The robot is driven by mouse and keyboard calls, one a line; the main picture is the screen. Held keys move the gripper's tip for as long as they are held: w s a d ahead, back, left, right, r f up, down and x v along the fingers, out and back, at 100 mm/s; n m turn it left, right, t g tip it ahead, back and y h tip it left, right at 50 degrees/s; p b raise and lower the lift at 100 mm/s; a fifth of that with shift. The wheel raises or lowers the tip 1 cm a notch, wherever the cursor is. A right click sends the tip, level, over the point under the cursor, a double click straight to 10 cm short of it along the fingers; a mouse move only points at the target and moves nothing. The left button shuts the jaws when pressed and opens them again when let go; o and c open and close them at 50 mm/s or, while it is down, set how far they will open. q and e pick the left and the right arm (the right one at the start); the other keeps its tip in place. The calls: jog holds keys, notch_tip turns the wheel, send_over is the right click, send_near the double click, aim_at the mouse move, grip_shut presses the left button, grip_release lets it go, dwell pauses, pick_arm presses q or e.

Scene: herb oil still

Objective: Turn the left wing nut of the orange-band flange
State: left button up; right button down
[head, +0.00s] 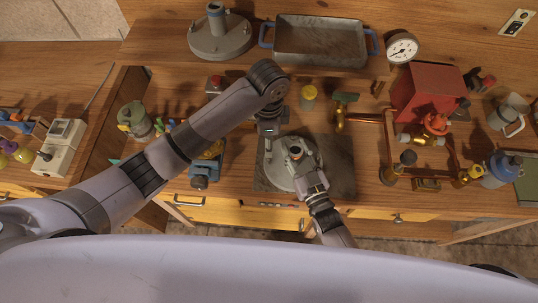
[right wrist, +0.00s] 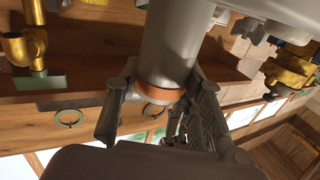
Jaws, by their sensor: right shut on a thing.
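The orange-band flange (head: 283,180) is a round grey part with an upright neck, on a dark mat. Its orange band (right wrist: 160,84) circles the grey neck (right wrist: 172,45) in the right wrist view. My right gripper (head: 308,173) reaches in from the front right and is shut on the neck, with a finger on either side near the band. My left gripper (head: 268,143) points down at the flange's left rear edge. Its fingers are too small and covered to tell open from shut. I cannot make out the left wing nut; the left gripper may cover it.
A grey tray (head: 320,62) with blue handles and another round grey part (head: 220,50) stand at the back. A red box (head: 428,92) and brass fittings crowd the right. A blue device (head: 199,178) stands left of the mat (head: 337,178). The mat's right side is clear.

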aim_at(269, 160)
pick_arm(q)
notch_tip(269, 160, down, 11)
jog(key=shift+r, duration=0.1)
jog(key=shift+c, duration=0.2)
jog(key=c, duration=0.7)
jog(key=shift+w+r, duration=0.1)
jog(key=shift+w, duration=0.05)
grip_shut()
